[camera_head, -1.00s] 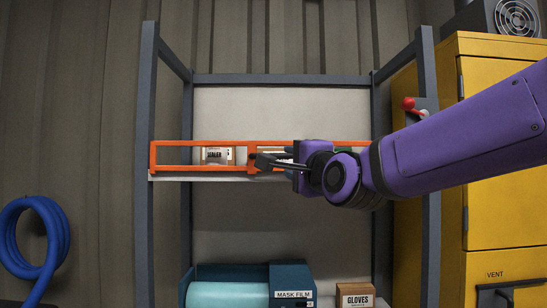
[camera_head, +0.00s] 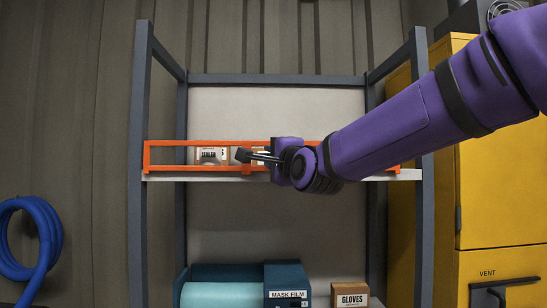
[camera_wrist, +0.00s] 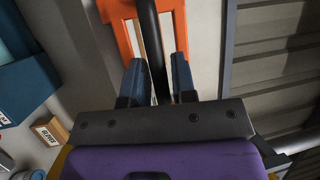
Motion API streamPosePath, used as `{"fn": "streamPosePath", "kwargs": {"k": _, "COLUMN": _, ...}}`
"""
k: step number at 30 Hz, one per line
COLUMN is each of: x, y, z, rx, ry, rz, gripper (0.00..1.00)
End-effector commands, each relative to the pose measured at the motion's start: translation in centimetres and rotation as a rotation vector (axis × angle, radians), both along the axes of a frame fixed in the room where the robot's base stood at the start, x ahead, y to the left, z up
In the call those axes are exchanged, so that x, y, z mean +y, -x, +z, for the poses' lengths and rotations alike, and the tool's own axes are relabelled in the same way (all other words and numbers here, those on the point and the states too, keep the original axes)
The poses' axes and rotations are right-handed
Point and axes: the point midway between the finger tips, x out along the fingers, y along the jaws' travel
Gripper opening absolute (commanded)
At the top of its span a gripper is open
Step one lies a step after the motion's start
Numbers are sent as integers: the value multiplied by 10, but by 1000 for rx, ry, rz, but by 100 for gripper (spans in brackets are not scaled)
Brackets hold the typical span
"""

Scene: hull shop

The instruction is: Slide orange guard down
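The orange guard (camera_head: 190,169) is a long rectangular frame across the front of the shelf (camera_head: 410,175), just above the shelf's edge. My gripper (camera_head: 257,156) is in front of the guard near its middle, pointing left, and hides part of it. In the wrist view my gripper's two dark fingers (camera_wrist: 160,80) stand apart. A dark bar (camera_wrist: 148,30) runs into the gap between them, with the orange guard (camera_wrist: 123,35) behind. I cannot tell whether the fingers touch the bar. The guard's right part is partly hidden by my arm.
A sealer box (camera_head: 211,155) stands behind the guard. Below are a teal mask film box (camera_head: 287,278) and a gloves box (camera_head: 350,294). The rack's left post (camera_head: 140,150) and a yellow cabinet (camera_head: 500,190) flank the guard. A blue hose (camera_head: 50,235) hangs at left.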

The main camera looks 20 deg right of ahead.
Motion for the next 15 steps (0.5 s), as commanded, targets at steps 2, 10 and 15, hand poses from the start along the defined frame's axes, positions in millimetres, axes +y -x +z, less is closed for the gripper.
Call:
{"fn": "streamPosePath", "kwargs": {"k": 2, "x": 0, "y": 0, "z": 0, "rx": 0, "ry": 0, "rz": 0, "gripper": 7}}
{"fn": "streamPosePath", "kwargs": {"k": 10, "x": 0, "y": 0, "z": -6, "rx": 2, "ry": 0, "rz": 1, "gripper": 0}}
{"fn": "streamPosePath", "kwargs": {"k": 15, "x": 1, "y": -1, "z": -44, "rx": 9, "ry": 0, "rz": 2, "gripper": 0}}
